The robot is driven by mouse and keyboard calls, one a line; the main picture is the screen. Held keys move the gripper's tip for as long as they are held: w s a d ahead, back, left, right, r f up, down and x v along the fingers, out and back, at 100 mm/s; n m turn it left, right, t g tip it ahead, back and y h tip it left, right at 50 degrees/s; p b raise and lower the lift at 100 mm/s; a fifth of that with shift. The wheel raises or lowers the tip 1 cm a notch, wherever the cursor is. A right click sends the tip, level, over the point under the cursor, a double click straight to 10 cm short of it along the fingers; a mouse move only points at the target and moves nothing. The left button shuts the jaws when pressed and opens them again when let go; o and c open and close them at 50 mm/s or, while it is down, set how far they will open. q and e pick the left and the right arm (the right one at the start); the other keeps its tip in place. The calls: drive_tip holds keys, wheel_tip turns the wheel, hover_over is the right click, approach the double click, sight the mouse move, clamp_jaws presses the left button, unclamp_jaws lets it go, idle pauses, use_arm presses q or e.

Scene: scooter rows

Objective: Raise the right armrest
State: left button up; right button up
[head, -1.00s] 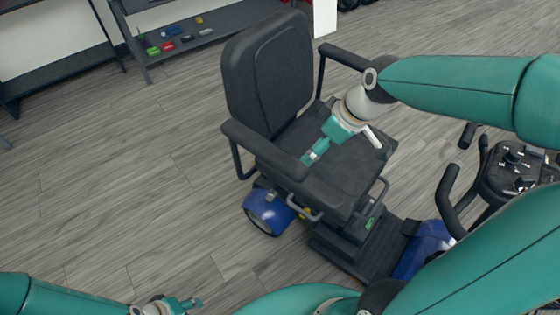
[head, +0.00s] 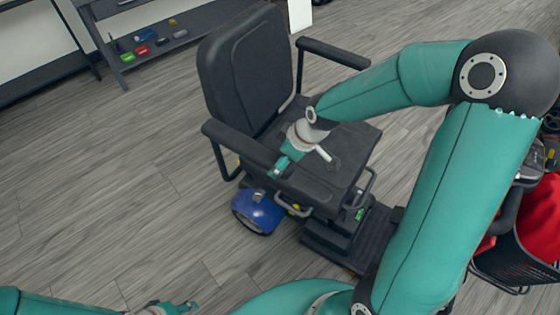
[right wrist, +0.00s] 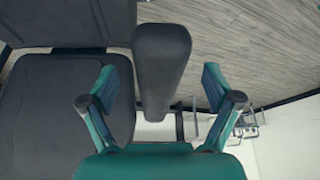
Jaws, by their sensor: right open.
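The mobility scooter has a black padded seat (head: 325,165) with a tall backrest (head: 255,70). Its right armrest (head: 235,140) is down, roughly level, on the near left side of the seat. My right gripper (head: 279,172) is at the front end of this armrest in the head view. In the right wrist view, the right armrest (right wrist: 162,55) lies between the two spread fingers, with a gap on each side. My left gripper (head: 188,306) is at the bottom edge of the head view, away from the scooter; its finger opening is too small to judge.
The other armrest (head: 333,52) is down on the seat's far side. A blue rear fender (head: 257,210) sits below the seat. A dark basket with red contents (head: 540,225) is at the right. A low shelf (head: 190,30) stands behind. Floor at left is clear.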

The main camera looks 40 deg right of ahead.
drive_tip(key=shift+x, duration=1.1)
